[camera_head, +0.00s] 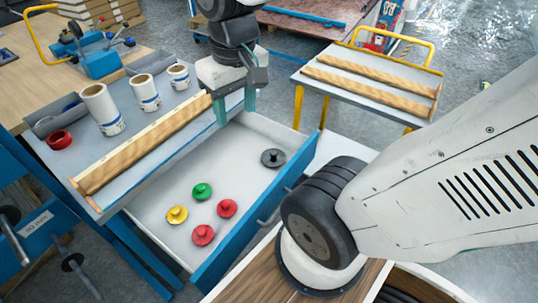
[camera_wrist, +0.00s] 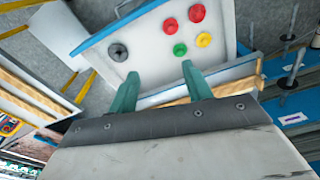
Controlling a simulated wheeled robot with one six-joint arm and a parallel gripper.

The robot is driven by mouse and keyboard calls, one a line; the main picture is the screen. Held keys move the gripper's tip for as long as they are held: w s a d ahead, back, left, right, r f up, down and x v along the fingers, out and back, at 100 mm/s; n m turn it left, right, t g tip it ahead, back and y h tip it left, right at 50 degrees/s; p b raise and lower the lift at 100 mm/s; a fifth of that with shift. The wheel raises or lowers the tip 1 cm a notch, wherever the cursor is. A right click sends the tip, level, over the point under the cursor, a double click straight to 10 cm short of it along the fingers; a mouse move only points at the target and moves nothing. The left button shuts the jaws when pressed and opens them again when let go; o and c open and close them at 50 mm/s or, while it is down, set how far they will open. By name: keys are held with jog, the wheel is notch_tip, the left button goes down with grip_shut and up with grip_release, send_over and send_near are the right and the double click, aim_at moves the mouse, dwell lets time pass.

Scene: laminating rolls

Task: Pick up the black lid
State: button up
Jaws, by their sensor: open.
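The black lid (camera_head: 272,158) is a dark round disc with a small knob. It lies alone in the far right part of the open white drawer (camera_head: 150,205). It also shows in the wrist view (camera_wrist: 117,51), left of the fingers. My gripper (camera_head: 235,112) hangs over the drawer's far end near the wooden rail, above and to the left of the black lid. Its two green fingers are apart with nothing between them. In the wrist view the fingers (camera_wrist: 163,80) point toward the drawer.
A green lid (camera_head: 202,191), a yellow lid (camera_head: 177,215) and two red lids (camera_head: 227,208) lie nearer in the drawer. The table on the left carries a wooden rail (camera_head: 140,152), white rolls (camera_head: 145,93) and a red ring (camera_head: 59,140). A yellow-handled cart (camera_head: 375,82) stands behind.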

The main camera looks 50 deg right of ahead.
jog(key=w+d+f+m, duration=0.2)
jog(key=w+d+f, duration=0.6)
jog(key=m+g, duration=0.1)
jog(key=m, duration=0.2)
send_near(274, 152)
jog(key=shift+s+a+f, duration=0.15)
jog(key=shift+a+f, duration=0.15)
jog(key=shift+f, duration=0.05)
jog(key=f, duration=0.7)
jog(key=shift+d, duration=0.25)
jog(key=shift+f, duration=0.6)
jog(key=c, duration=1.1)
